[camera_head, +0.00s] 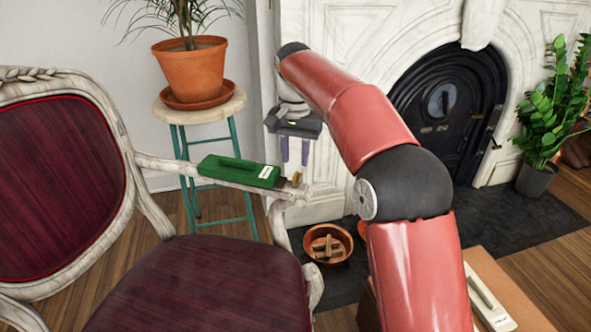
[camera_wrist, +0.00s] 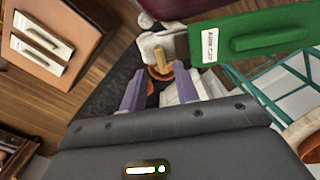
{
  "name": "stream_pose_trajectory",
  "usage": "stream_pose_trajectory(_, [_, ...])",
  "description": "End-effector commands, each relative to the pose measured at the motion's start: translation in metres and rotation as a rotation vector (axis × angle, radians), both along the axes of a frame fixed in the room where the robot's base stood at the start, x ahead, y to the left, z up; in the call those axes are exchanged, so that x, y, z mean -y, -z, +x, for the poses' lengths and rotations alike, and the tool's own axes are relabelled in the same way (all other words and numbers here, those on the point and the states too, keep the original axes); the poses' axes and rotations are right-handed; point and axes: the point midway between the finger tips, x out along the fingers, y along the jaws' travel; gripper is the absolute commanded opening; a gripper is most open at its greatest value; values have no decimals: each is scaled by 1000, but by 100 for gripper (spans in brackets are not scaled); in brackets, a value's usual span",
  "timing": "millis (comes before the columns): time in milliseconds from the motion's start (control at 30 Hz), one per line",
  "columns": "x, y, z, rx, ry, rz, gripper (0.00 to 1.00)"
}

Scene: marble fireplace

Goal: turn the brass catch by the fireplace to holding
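The brass catch (camera_head: 296,179) is a small upright tab at the end of the white chair arm, beside the end of a green case (camera_head: 240,172) with a white label. In the wrist view, a brass-coloured bar (camera_wrist: 162,60) shows between and beyond the fingertips; it looks like the catch, with an orange-brown round shape around or behind it. My gripper (camera_head: 295,163) points down just above the catch, its two lilac fingers apart. In the wrist view, the gripper (camera_wrist: 161,74) is open with nothing between the fingers. I cannot tell whether a finger touches the catch.
A maroon chair (camera_head: 200,285) stands at the left. A potted plant (camera_head: 190,70) rests on a teal-legged stool (camera_head: 200,112). A terracotta bowl (camera_head: 312,256) with wooden pieces is on the hearth below. The black fireplace door (camera_head: 450,105) is behind my arm. A brown box (camera_wrist: 85,30) carries cream pieces.

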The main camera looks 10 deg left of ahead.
Motion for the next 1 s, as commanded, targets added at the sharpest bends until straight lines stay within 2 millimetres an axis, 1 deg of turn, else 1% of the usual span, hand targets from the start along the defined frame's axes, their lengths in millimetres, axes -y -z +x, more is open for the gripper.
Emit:
stream_pose_trajectory(33, [0,9,0,-2,0,-2,31])
stream_pose_trajectory(100, [0,20,0,-2,0,-1,31])
stream_pose_trajectory(200, [0,34,0,-2,0,-1,31])
stream_pose_trajectory(300, [0,43,0,-1,-1,0,31])
stream_pose_trajectory(433, [0,48,0,1,-1,1,31])
stream_pose_trajectory(633, [0,48,0,1,0,1,31])
stream_pose_trajectory(667, [0,48,0,1,0,1,30])
stream_pose_trajectory(800, [0,48,0,1,0,1,11])
stream_pose_trajectory(900, [0,48,0,1,0,1,0])
stream_pose_trajectory(1000, [0,48,0,1,0,1,0])
